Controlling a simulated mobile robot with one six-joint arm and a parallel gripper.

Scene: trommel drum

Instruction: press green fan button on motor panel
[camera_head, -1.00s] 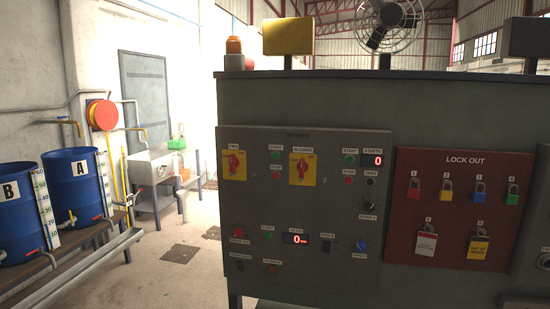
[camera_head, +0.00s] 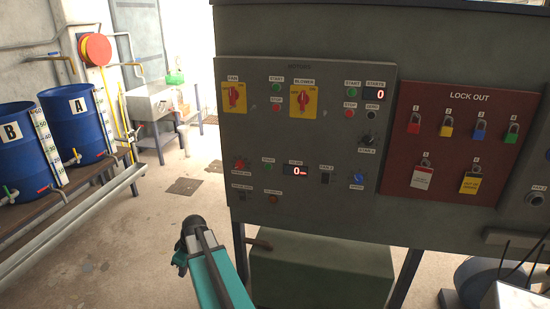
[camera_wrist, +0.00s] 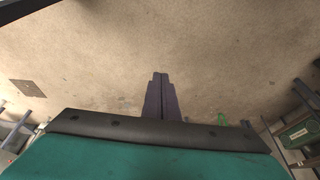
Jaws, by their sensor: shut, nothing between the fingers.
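The grey motor panel (camera_head: 330,130) fills the middle of the head view, mounted on a dark grey cabinet. At its upper left is the fan section, with a red rotary switch on a yellow plate (camera_head: 233,98). The green fan button (camera_head: 276,87), under a START label, sits just right of that switch, above a red button (camera_head: 276,107). My teal and black arm shows below the panel's left part, apart from it. In the wrist view my gripper (camera_wrist: 160,76) is shut and empty, with bare concrete floor beyond it; the panel is not seen there.
A red lock-out board (camera_head: 460,140) with several padlocks is right of the panel. Two blue drums (camera_head: 75,122) stand on a rack at the left. The floor left of the cabinet is mostly clear.

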